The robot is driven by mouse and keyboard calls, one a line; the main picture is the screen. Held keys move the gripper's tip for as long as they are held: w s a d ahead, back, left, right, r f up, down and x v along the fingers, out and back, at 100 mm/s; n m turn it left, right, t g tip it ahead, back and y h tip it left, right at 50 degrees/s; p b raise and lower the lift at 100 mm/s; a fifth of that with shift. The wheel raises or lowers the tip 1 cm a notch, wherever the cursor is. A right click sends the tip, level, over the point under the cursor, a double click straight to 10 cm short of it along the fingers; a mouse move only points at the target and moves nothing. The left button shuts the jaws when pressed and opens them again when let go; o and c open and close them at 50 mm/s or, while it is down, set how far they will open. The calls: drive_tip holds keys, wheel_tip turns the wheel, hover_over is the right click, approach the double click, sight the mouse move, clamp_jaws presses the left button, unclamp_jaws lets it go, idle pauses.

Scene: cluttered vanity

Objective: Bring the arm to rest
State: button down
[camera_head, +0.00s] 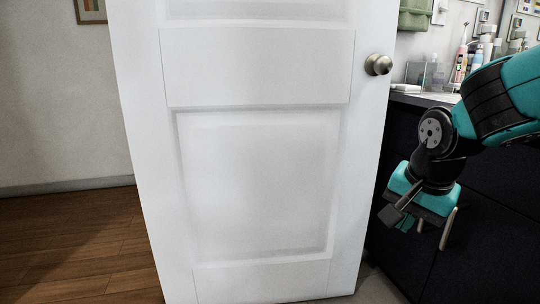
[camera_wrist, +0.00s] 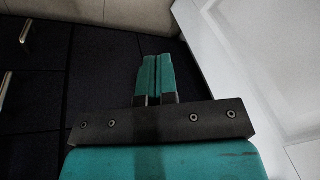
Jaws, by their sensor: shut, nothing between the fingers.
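My arm (camera_head: 500,100) reaches in from the right edge of the head view and bends down at the wrist. My gripper (camera_head: 398,218) hangs pointing downward in front of the dark vanity, to the right of the white door. In the wrist view my gripper (camera_wrist: 155,78) shows its two teal fingers side by side, shut with nothing between them. No object touches the fingers in either view.
A white panelled door (camera_head: 255,180) with a metal knob (camera_head: 378,64) fills the middle. The dark vanity (camera_head: 480,245) stands at the right, with bottles (camera_head: 460,66) on its counter. Wood floor (camera_head: 75,245) is clear at the left.

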drive_tip(key=s+a+r+n+g+y+p, duration=0.15)
drive_tip(key=s+a+n, duration=0.25)
drive_tip(key=s+n, duration=0.5)
drive_tip(key=s+a+r+n+g+y, duration=0.1)
drive_tip(key=s+a+n+g+y, duration=0.15)
drive_tip(key=s+a+n, duration=0.6)
drive_tip(key=s+d+r+m+p, duration=0.1)
drive_tip(key=d+r+p, duration=0.1)
drive_tip(key=r+p, duration=1.6)
drive_tip(key=d+r+m+p, duration=0.1)
drive_tip(key=r+p, duration=1.7)
drive_tip(key=p, duration=0.1)
drive_tip(key=shift+s+d+r+t, duration=0.3)
drive_tip(key=shift+s+d+r, duration=0.05)
